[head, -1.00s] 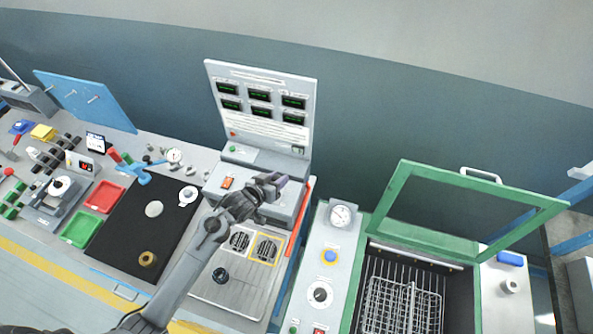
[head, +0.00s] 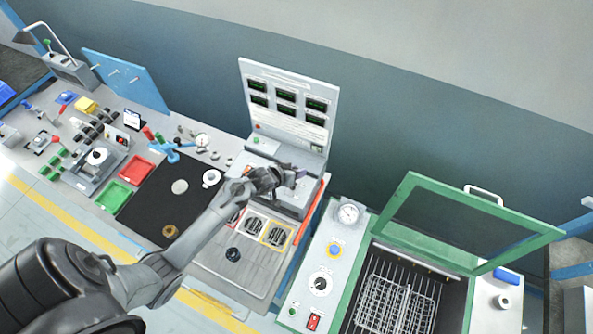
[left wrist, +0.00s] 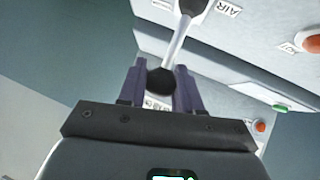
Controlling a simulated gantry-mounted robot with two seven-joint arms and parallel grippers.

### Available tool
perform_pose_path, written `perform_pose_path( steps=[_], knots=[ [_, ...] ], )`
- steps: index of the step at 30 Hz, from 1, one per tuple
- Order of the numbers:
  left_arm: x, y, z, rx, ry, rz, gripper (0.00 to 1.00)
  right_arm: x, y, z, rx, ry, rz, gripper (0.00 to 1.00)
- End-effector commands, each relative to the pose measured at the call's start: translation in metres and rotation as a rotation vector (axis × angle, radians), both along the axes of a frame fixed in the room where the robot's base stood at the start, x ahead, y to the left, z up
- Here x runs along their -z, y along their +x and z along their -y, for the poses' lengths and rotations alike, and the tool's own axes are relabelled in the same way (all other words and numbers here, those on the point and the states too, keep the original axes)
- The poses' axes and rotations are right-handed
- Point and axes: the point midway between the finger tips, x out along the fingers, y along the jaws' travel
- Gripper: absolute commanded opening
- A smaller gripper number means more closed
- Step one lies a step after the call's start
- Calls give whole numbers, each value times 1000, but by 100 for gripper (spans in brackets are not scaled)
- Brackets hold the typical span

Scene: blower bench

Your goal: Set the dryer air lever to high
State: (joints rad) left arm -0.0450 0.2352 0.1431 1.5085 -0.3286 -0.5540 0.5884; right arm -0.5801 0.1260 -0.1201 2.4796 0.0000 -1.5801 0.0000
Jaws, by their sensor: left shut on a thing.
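The dryer air lever is a light metal rod (left wrist: 178,40) with a black ball knob (left wrist: 160,81), seen in the left wrist view beside an AIR label (left wrist: 229,8). My left gripper (left wrist: 160,88) has its two purple fingers on either side of the knob and is shut on it. The rod runs up from the knob to a dark base at the top edge. In the head view my left gripper (head: 292,176) is over the grey dryer console (head: 290,200) and hides the lever there. The lever's setting marks cannot be read. My right gripper is not in view.
An upright panel with several small displays (head: 285,128) stands just behind the console. Vents (head: 254,227) lie in front of it. A green-framed box with a raised lid (head: 408,190) stands to the right. A black mat (head: 150,200) and trays lie left.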

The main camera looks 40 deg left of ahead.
Motion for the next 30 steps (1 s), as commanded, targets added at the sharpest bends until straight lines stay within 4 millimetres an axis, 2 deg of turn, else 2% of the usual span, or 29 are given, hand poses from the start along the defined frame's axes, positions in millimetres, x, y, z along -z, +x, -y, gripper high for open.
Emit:
perform_pose_path(
  steps=[1,2,6,19,30],
  knots=[
    [2,-1,-1,-2,0,-5,0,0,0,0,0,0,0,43],
    [2,-1,-1,-2,0,-5,38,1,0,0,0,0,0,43],
    [2,-1,-1,-2,1,-4,58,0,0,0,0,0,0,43],
    [-4,-7,-1,-1,1,-3,58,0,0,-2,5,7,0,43],
    [-39,-51,-2,0,1,-3,58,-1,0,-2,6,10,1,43]
  ],
)
